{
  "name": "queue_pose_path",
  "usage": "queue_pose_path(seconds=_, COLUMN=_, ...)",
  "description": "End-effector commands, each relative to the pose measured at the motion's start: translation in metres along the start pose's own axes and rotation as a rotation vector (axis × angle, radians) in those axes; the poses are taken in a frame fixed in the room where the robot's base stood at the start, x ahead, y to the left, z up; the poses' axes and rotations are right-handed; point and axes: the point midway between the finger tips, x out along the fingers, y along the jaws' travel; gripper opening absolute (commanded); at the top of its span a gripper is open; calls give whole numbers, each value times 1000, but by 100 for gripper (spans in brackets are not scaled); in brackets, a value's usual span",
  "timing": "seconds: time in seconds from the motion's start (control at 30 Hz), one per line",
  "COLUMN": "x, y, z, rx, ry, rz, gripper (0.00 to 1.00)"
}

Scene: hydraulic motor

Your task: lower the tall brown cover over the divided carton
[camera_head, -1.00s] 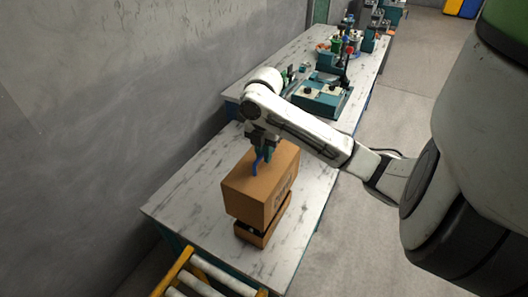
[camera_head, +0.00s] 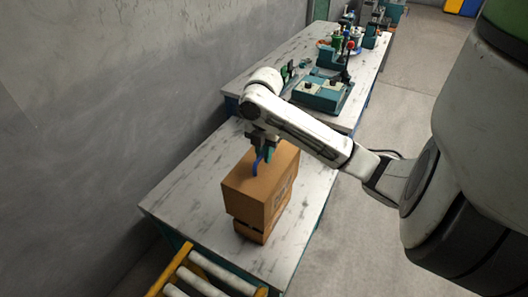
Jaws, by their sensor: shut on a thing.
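The tall brown cover (camera_head: 246,201) is upright above the divided carton (camera_head: 248,232) on the marbled table. Only a low brown strip of the carton shows below the cover's lower edge, with a thin dark gap between them at the front. The carton's inside is hidden by the cover. My gripper (camera_head: 262,158) is over the top of the cover, shut on its blue handle (camera_head: 257,167).
The white marbled table (camera_head: 185,205) is bare around the carton. A yellow-framed roller conveyor (camera_head: 205,275) stands at its near end. A teal fixture (camera_head: 322,95) and other equipment stand on the farther table. A grey wall (camera_head: 100,110) runs along the left.

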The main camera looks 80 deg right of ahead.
Motion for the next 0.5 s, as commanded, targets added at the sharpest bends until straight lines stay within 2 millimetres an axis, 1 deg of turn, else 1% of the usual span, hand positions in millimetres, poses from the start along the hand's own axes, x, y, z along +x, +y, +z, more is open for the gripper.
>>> queue_pose_path(seconds=0.03, x=4, y=0, z=0, rx=0, ry=0, rz=0, gripper=0)
queue_pose_path(seconds=0.5, x=20, y=0, z=0, rx=1, ry=-1, rz=0, gripper=0)
